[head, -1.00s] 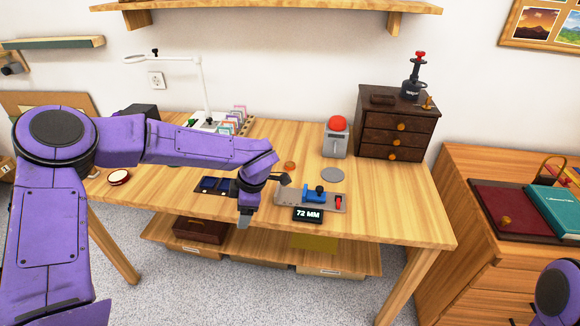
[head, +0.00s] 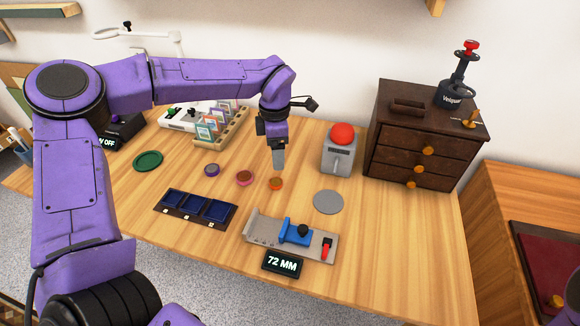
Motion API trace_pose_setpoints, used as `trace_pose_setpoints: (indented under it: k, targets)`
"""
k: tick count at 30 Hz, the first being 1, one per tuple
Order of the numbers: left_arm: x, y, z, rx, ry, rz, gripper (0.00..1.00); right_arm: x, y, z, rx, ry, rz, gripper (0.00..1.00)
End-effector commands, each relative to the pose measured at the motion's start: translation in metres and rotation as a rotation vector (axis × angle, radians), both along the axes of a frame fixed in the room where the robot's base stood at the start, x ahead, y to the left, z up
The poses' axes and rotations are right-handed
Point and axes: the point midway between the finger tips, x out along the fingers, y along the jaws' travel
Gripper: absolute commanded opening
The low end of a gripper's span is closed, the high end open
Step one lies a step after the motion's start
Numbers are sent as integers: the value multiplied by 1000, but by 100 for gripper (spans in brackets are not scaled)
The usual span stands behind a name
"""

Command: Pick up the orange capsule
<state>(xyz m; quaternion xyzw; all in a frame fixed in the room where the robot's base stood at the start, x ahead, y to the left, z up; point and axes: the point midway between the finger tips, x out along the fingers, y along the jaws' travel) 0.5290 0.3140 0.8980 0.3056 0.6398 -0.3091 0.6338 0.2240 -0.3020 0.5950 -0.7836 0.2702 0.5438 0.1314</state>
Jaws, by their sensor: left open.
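The small round orange capsule (head: 276,184) lies on the wooden table, at the right end of a short row of capsules. My left gripper (head: 279,168) points down just above and behind it, its fingertips close to the capsule in the picture. The gripper is open with nothing seen in it; the gap between its fingers is hard to make out from this angle. I cannot tell whether the fingers touch the capsule. My right gripper is out of view.
A blue three-part tray (head: 195,208), a gauge with a 72 MM display (head: 282,264), a grey disc (head: 328,202) and a red-button device (head: 340,152) stand nearby. The front right tabletop is clear.

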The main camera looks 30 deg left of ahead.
Motion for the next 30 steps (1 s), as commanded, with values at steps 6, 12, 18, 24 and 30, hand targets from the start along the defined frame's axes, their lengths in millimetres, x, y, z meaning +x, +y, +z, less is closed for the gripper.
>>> trace_pose_setpoints:
  k: [6,12,18,24,30]
  targets:
    - [-2,1,-28,0,4,0,72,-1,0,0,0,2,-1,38]
    - [0,1,-55,1,2,0,72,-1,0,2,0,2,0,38]
    - [0,6,-90,1,3,-2,72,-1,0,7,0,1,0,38]
    - [1,6,-106,1,1,-1,72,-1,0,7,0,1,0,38]
    - [1,6,-106,1,-1,-2,56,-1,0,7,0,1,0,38]
